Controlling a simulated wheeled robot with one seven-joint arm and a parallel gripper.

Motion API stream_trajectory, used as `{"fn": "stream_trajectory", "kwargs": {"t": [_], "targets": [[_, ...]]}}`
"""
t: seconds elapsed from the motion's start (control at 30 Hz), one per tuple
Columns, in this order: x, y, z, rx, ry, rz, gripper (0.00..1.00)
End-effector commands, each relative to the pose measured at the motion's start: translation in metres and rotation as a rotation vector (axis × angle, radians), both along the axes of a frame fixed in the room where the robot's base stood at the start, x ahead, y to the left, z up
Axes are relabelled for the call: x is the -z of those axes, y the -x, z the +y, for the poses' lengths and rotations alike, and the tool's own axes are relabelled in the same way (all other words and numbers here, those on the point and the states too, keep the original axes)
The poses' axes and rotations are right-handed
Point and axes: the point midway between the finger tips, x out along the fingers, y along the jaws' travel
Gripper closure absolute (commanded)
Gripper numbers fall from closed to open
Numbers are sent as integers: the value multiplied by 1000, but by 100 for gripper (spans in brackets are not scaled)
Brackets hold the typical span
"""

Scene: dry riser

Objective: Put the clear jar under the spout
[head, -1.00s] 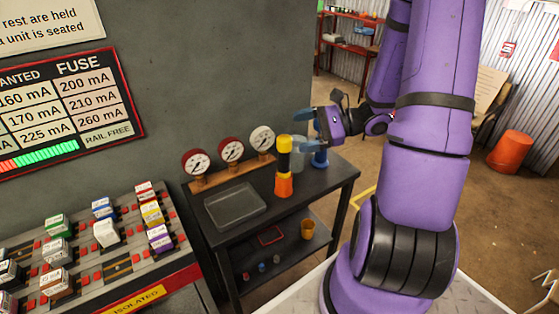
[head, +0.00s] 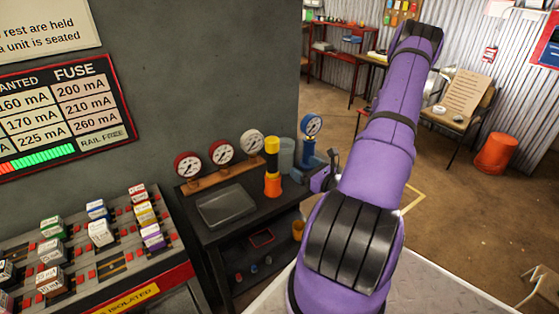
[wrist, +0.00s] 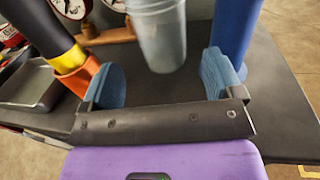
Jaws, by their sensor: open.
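The clear jar (head: 287,154) stands at the back right of the dark table, between an orange, yellow and black object and a blue stand with a gauge. In the wrist view the jar (wrist: 158,38) is pale and translucent, just ahead of and centred between my fingertips; I cannot tell whether it touches them. My gripper (wrist: 163,72) is open, with blue pads and nothing held. In the head view my gripper (head: 322,180) is partly hidden, low at the table's right end. I cannot make out a spout for certain.
The orange, yellow and black object (head: 272,170) is close to my left finger in the wrist view; the blue gauge stand (head: 309,145) is close to the right finger. Dial gauges (head: 222,152) and a shallow tray (head: 226,206) occupy the table's left. An orange cup (head: 298,230) is on the lower shelf.

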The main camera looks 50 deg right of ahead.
Motion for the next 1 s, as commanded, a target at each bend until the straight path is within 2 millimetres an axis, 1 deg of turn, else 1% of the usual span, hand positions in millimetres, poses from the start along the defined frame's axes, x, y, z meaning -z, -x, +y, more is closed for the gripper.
{"fn": "stream_trajectory", "kwargs": {"t": [0.1,0.23,0.3,0.57,0.83,0.9,1.0], "targets": [[0,-20,-1,-5,1,-2,14],[0,-37,-2,-4,1,-1,14],[0,-44,-3,-5,1,-1,14],[1,-57,-4,-5,1,-2,14],[6,-92,-7,-6,2,-1,14],[5,-98,-7,-6,1,-2,14],[5,-100,-8,-4,1,-1,14]]}}
